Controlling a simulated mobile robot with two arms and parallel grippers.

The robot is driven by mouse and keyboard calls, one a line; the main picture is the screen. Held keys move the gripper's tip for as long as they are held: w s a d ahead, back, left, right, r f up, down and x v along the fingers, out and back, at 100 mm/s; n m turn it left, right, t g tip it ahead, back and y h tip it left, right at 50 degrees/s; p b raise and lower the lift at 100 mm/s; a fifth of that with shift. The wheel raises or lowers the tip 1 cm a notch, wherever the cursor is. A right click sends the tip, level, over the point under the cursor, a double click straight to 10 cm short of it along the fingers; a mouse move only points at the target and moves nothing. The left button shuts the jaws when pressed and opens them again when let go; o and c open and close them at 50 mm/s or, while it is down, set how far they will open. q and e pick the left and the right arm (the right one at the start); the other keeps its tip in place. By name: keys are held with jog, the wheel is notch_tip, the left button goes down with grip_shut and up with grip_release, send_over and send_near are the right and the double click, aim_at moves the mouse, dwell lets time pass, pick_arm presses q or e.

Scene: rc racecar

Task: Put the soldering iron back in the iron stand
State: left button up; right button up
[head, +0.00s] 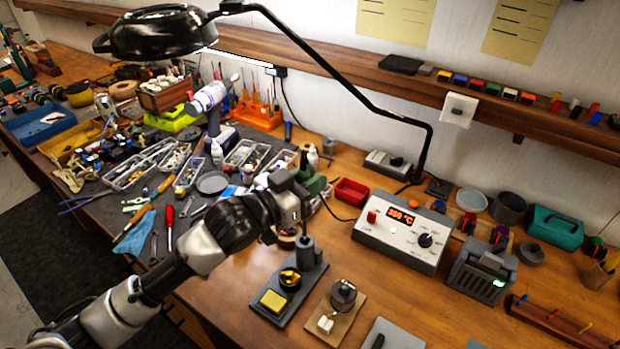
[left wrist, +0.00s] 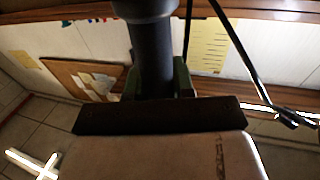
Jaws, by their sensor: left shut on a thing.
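My left gripper (head: 306,198) is shut on the soldering iron, above the iron stand. In the left wrist view the iron's thick dark handle (left wrist: 153,60) stands between greenish fingers. In the head view the gripper hides most of the iron; a thin shaft (head: 304,228) shows below it, pointing down at the stand's dark upright holder. I cannot tell whether the tip is inside the holder. The iron stand (head: 284,313) has a dark base with a yellow sponge and a brass coil cup. My right gripper is not in view.
A soldering station (head: 402,235) reading 350 °C stands right of the stand. A small board with a dark round part (head: 343,296) sits beside the stand. A red tray (head: 351,191) is behind. A lamp arm (head: 350,75) crosses overhead. Tools and parts crowd the left mat.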

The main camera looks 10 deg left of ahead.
pick_arm(q)
jog(key=shift+f, duration=0.2)
jog(key=shift+f+b, duration=0.85)
jog(key=shift+f, duration=0.4)
jog(key=shift+f+b, duration=1.75)
jog(key=shift+f, duration=1.2)
jog(key=o, duration=1.3)
jog(key=shift+o, duration=0.2)
